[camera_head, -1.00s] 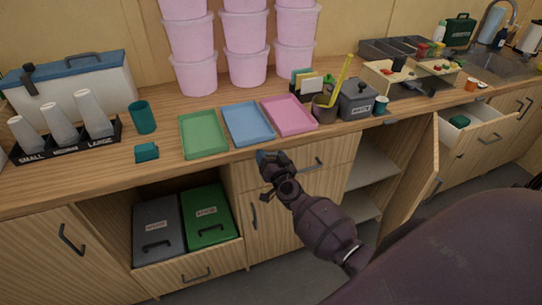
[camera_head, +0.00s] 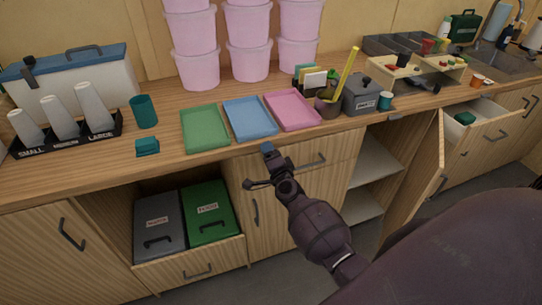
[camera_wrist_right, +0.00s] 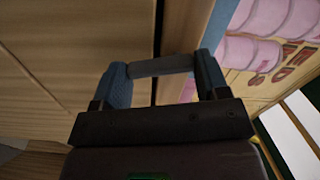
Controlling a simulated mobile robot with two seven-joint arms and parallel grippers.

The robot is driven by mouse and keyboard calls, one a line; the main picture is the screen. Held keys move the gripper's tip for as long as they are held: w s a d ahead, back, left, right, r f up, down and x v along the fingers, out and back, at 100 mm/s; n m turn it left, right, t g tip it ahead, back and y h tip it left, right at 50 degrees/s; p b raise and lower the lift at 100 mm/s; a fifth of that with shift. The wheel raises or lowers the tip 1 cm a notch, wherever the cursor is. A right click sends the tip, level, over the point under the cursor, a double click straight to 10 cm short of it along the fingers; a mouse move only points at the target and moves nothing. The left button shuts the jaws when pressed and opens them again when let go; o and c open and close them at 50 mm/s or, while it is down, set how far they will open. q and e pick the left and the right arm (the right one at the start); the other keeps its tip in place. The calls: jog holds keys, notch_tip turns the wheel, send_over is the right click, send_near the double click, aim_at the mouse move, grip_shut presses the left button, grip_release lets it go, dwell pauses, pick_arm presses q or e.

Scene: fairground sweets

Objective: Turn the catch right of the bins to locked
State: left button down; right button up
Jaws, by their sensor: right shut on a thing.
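My right gripper (camera_head: 267,149) is at the cabinet front just under the counter edge, right of the bins, a grey one (camera_head: 159,222) and a green one (camera_head: 208,212). In the right wrist view its two blue fingers (camera_wrist_right: 162,72) are shut on the ends of a grey bar, the catch (camera_wrist_right: 160,65). The bar lies crosswise over a dark gap in the wood front. The catch is hidden behind my gripper in the head view, so I cannot read its locked or unlocked marking. My left gripper is not in view.
The bins sit in a pulled-out drawer (camera_head: 196,271). Green (camera_head: 205,130), blue (camera_head: 249,120) and pink (camera_head: 292,109) trays lie on the counter above my gripper. A cabinet door (camera_head: 428,175) stands open at the right, near my arm.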

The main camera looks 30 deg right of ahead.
jog(key=shift+a+f+m, duration=0.1)
jog(key=shift+a+m, duration=0.05)
jog(key=shift+m, duration=0.6)
jog(key=shift+a+f+m, duration=0.1)
jog(key=shift+m, duration=0.65)
jog(key=shift+r, duration=0.1)
jog(key=o, duration=0.9)
jog(key=shift+o, duration=0.2)
jog(key=v, duration=1)
jog(key=shift+s, duration=0.35)
jog(key=shift+a, duration=0.1)
